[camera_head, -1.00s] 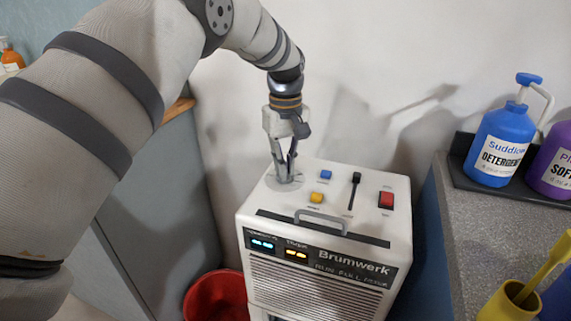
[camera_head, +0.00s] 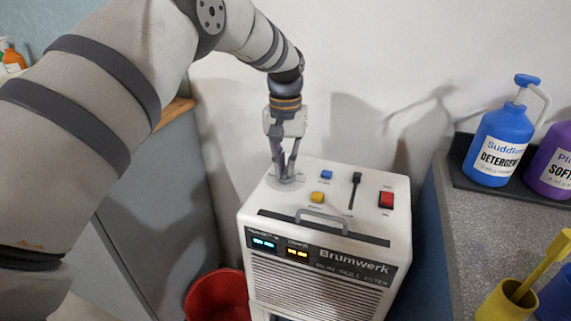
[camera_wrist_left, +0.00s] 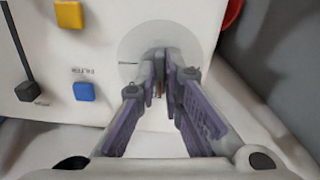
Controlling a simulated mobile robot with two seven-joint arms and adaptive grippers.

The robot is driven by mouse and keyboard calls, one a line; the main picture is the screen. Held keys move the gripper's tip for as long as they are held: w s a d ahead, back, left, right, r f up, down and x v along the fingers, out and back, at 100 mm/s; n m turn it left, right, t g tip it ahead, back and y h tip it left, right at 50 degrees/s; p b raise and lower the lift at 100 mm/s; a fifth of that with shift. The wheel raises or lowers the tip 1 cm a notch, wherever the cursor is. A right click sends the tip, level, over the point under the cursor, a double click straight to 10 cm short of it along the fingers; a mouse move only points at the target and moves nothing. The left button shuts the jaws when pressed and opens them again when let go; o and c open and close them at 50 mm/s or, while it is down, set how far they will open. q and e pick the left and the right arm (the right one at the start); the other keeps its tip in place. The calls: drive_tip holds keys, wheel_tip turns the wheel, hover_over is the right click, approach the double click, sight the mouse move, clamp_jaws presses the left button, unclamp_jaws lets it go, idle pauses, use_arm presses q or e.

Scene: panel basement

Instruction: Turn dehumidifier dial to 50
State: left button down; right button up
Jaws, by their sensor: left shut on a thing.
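The white dehumidifier (camera_head: 322,282), labelled Brumwerk, stands against the wall. Its dial (camera_head: 284,183) is at the back left of its top; in the left wrist view a round pale plate (camera_wrist_left: 132,52) shows around the fingertips. My left gripper (camera_head: 286,178) points down at the dial and is shut on its knob, which the fingers mostly hide. A blue display and an amber display (camera_head: 297,253) glow on the front; I cannot read their digits surely. My right gripper is not in view.
The top also carries a blue button (camera_head: 326,174), a yellow button (camera_head: 317,196), a black slider (camera_head: 356,178), a red switch (camera_head: 386,200) and a grey handle (camera_head: 322,217). A red bucket (camera_head: 217,296) stands left. A counter with bottles (camera_head: 497,142) is right.

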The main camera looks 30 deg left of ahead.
sight(285, 170)
use_arm(q)
drive_tip(key=shift+m, duration=0.7)
drive_tip(key=c, duration=1.7)
unclamp_jaws()
wheel_tip(285, 170, up, 12)
